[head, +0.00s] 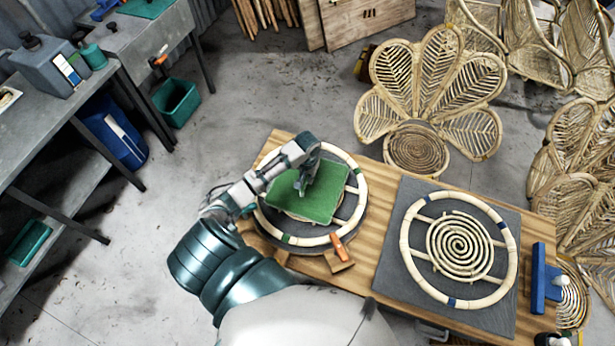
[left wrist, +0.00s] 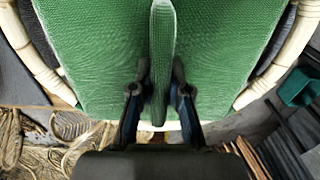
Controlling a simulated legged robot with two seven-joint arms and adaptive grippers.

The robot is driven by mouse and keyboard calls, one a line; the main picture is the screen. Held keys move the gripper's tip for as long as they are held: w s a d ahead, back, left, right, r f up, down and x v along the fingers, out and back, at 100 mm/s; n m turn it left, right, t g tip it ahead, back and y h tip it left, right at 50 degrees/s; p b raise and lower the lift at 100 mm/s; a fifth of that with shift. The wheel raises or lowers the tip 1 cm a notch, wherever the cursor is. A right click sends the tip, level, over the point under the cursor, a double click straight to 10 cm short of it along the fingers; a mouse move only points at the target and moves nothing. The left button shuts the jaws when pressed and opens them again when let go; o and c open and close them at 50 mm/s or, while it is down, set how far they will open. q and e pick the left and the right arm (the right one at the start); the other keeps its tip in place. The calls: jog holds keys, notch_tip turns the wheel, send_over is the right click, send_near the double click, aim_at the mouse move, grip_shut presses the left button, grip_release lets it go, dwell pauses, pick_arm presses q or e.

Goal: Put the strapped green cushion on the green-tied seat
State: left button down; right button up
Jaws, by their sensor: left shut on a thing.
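The green cushion (head: 318,207) lies over the middle of the round rattan seat with green ties (head: 362,205), on the left part of the wooden bench. It covers most of that seat's centre; the pale ring shows around it. My left gripper (head: 308,184) is above the cushion. In the left wrist view, my left gripper (left wrist: 159,95) is shut on the green strap (left wrist: 161,45) that stands up from the cushion (left wrist: 105,50). I cannot tell whether the cushion touches the seat or hangs just above it. My right gripper is not in view.
A second rattan seat with blue ties (head: 513,270) lies on a grey board (head: 395,250) at the right. An orange clamp (head: 338,246) sits at the green-tied seat's front edge. A blue clamp (head: 538,277) is at the bench's right end. Petal-backed rattan chairs (head: 430,85) stand behind.

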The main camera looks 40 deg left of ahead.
pick_arm(q)
jog(key=c, duration=1.1)
grip_release()
jog(key=shift+w+d, duration=0.1)
jog(key=shift+c, duration=0.2)
jog(key=shift+r, duration=0.1)
notch_tip(320, 180, up, 12)
jog(key=b, duration=0.1)
